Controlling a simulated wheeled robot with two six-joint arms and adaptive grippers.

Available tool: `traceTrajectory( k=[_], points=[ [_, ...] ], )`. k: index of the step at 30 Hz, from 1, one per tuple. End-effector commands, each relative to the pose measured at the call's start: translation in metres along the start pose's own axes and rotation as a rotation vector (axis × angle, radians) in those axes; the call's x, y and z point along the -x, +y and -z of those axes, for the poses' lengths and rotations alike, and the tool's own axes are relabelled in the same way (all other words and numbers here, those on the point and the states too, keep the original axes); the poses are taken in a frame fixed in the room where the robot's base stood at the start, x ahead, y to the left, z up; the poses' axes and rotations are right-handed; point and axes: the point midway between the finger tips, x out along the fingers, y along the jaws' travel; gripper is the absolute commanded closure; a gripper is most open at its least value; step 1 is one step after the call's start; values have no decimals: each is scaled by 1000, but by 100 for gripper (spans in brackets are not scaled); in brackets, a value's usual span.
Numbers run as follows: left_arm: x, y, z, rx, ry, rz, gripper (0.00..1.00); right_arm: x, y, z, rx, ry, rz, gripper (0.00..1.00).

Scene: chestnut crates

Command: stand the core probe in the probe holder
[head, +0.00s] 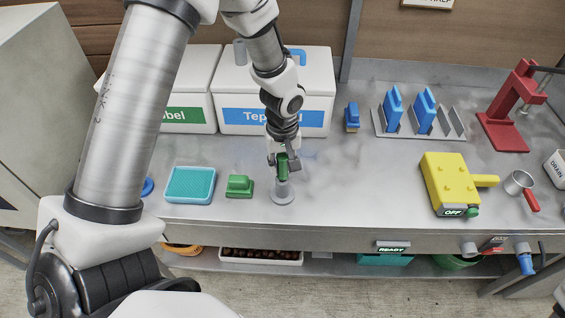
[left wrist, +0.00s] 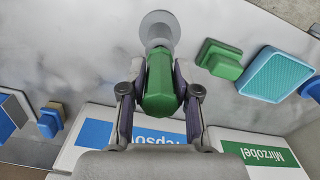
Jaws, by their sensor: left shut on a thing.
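The core probe has a green handle (head: 283,169), seen upright in the head view. My left gripper (head: 284,164) is shut on this handle, and the wrist view shows both fingers (left wrist: 160,100) closed against its sides (left wrist: 160,88). The probe holder (head: 283,198), a grey metal stand with a round base, is directly below the handle on the bench. It also shows in the left wrist view (left wrist: 159,20), beyond the handle. The probe's lower part is hidden or merges with the holder, so I cannot tell how deep it sits. My right gripper is not in view.
A green block (head: 239,186) and a teal sponge tray (head: 190,184) lie left of the holder. White bins (head: 275,90) stand behind. The bench between holder and yellow box is clear.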

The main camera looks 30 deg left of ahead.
Motion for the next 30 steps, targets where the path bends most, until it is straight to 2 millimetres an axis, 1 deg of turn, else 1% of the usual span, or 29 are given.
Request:
traceTrajectory(
  k=[20,21,22,23,30],
  points=[
    [-18,0,0,0,0,0,100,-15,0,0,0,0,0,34],
    [-17,0,0,0,0,0,58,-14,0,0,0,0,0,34],
    [-17,0,0,0,0,0,48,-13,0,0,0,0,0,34],
    [-17,0,0,0,0,0,40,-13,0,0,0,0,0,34],
    [-17,0,0,0,0,0,40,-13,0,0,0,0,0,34]
  ],
)
